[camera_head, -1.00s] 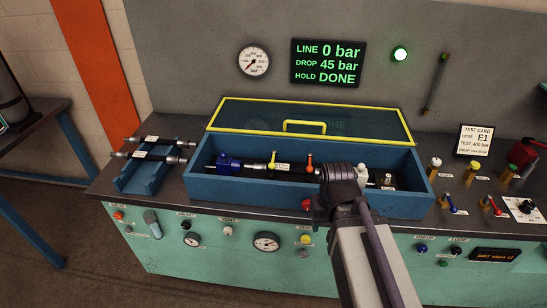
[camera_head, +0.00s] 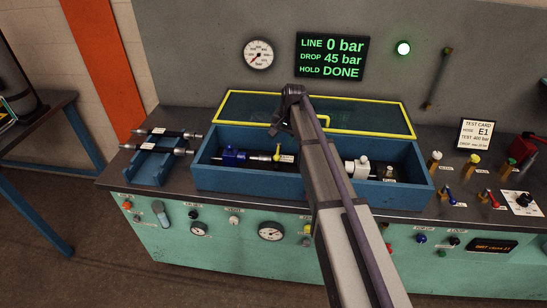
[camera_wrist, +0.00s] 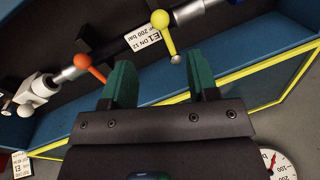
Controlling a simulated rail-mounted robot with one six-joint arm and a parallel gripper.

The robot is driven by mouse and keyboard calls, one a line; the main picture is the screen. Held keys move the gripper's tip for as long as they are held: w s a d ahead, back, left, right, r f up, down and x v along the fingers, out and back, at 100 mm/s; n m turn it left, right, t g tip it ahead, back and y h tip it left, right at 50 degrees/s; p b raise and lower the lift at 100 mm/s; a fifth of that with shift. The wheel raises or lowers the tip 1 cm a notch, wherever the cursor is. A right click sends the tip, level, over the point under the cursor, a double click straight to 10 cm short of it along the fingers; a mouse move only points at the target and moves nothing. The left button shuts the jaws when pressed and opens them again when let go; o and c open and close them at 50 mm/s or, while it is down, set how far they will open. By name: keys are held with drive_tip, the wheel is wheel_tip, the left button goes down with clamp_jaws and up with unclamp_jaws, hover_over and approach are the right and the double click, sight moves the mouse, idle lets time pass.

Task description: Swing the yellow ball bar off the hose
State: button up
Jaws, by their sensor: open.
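In the head view my arm hides the orange ball bar.
The box's yellow-framed clear lid (camera_head: 240,106) stands open behind. A blue rack (camera_head: 152,168) with hoses is at the left. Valves and a test card (camera_head: 474,135) are at the right. The display (camera_head: 332,56) reads LINE 0 bar, HOLD DONE.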

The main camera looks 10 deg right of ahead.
sight(277, 155)
drive_tip(key=f+b, duration=0.3)
drive_tip(key=a+f+b, duration=0.1)
drive_tip(key=f+b, duration=0.5)
drive_tip(key=f, duration=0.1)
drive_tip(key=shift+w+a, duration=0.35)
drive_tip(key=shift+w, duration=0.05)
drive_tip(key=shift+r, duration=0.15)
clamp_jaws()
